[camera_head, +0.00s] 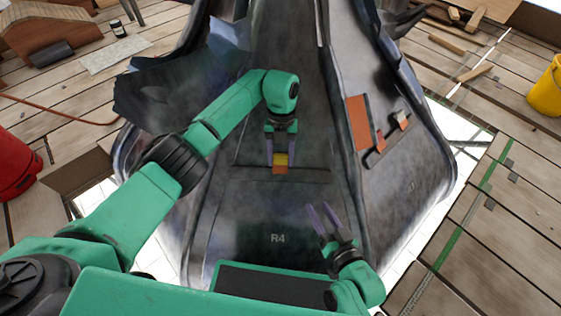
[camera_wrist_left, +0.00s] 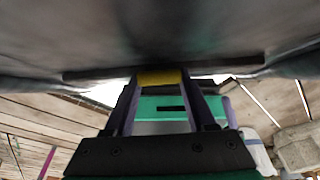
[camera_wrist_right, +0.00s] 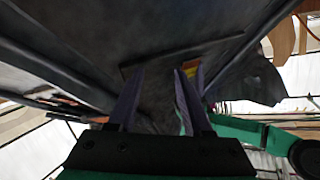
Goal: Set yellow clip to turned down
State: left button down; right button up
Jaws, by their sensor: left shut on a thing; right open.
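The yellow clip (camera_head: 281,159) sits on a dark strip across the middle panel of the grey spire, just above an orange patch (camera_head: 279,170). My left gripper (camera_head: 280,158) reaches down from above with its fingers on either side of the clip, shut on it. In the left wrist view the yellow clip (camera_wrist_left: 161,78) shows between the fingertips. My right gripper (camera_head: 319,206) is open and empty, below and right of the clip, apart from it. In the right wrist view the clip (camera_wrist_right: 190,70) is partly hidden behind a finger. I cannot tell its exact tilt.
The right face of the spire has a larger orange patch (camera_head: 358,124) and another clip (camera_head: 401,120) on a dark strip. A label R4 (camera_head: 278,238) is on the lower middle panel. A yellow bucket (camera_head: 546,88) and a red bucket (camera_head: 15,165) stand on the planks.

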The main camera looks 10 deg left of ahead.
aim_at(280, 153)
pick_arm(q)
jog(key=shift+c, duration=1.1)
grip_release()
pick_arm(e)
jog(key=shift+r, duration=0.1)
pick_arm(q)
jog(key=shift+r, duration=0.15)
jog(key=p+v, duration=0.2)
jog(key=v, duration=0.3)
jog(key=p+v, duration=0.2)
jog(key=v, duration=0.7)
jog(key=shift+r, duration=0.15)
pick_arm(e)
jog(key=s+r+g, duration=0.1)
jog(key=s+g, duration=0.1)
jog(key=shift+s+a+r, duration=0.1)
jog(key=shift+s+r, duration=0.2)
jog(key=shift+r, duration=0.05)
pick_arm(q)
jog(key=shift+w+a, duration=0.15)
